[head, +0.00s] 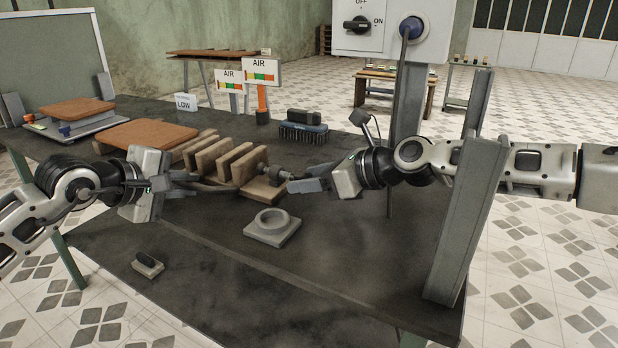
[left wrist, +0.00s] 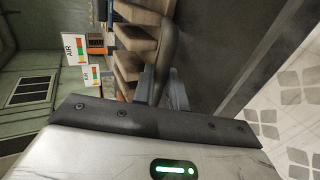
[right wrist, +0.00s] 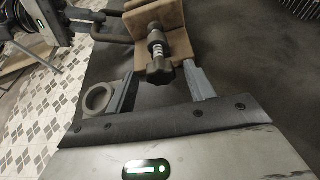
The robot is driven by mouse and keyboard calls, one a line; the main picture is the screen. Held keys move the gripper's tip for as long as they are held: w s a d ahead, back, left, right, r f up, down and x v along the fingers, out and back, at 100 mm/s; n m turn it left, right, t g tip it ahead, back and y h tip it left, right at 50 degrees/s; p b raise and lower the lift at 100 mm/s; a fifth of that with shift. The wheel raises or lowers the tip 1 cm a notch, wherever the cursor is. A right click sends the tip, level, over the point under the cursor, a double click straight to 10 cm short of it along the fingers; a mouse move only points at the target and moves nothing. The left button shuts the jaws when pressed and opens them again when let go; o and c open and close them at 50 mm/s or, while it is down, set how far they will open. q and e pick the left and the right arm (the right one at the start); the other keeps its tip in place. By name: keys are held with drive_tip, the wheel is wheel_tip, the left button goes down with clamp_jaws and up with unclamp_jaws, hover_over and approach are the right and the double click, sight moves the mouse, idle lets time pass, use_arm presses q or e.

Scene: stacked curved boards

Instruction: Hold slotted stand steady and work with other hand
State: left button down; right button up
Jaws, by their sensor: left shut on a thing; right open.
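The brown slotted stand (head: 236,164) sits mid-table, with upright slats and a dark bar handle along its near side (left wrist: 166,42). My left gripper (head: 196,184) is shut on the bar handle at the stand's left; the contact is partly hidden in the left wrist view. A dark knob on a threaded shaft (right wrist: 160,62) projects from the stand's right end block. My right gripper (head: 292,184) is open. In the right wrist view its fingers (right wrist: 162,90) are on either side of the knob's near end, with visible gaps. No board shows in the slots.
A grey ring block (head: 272,228) lies just in front of the stand. A small dark handled block (head: 148,264) lies front left. A brown curved board (head: 148,134) lies behind my left gripper. A dark brush (head: 303,132) stands behind. A grey post (head: 462,210) rises at right.

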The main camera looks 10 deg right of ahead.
drive_tip(key=shift+w+a+f, duration=0.1)
drive_tip(key=shift+w+a, duration=0.05)
drive_tip(key=shift+a, duration=0.1)
drive_tip(key=c, duration=1)
drive_tip(key=shift+o, duration=0.2)
drive_tip(key=shift+n, duration=0.3)
drive_tip(key=shift+s+a+n+t+h, duration=0.1)
drive_tip(key=shift+n+t+h, duration=0.15)
drive_tip(key=shift+n+t, duration=0.3)
drive_tip(key=shift+s+a+n+t+h, duration=0.1)
drive_tip(key=shift+n+t+h, duration=0.2)
drive_tip(key=shift+n, duration=0.35)
drive_tip(key=n+t, duration=0.2)
drive_tip(key=n, duration=0.1)
drive_tip(key=shift+s+h, duration=0.1)
drive_tip(key=shift+h, duration=0.15)
drive_tip(key=shift+n, duration=0.3)
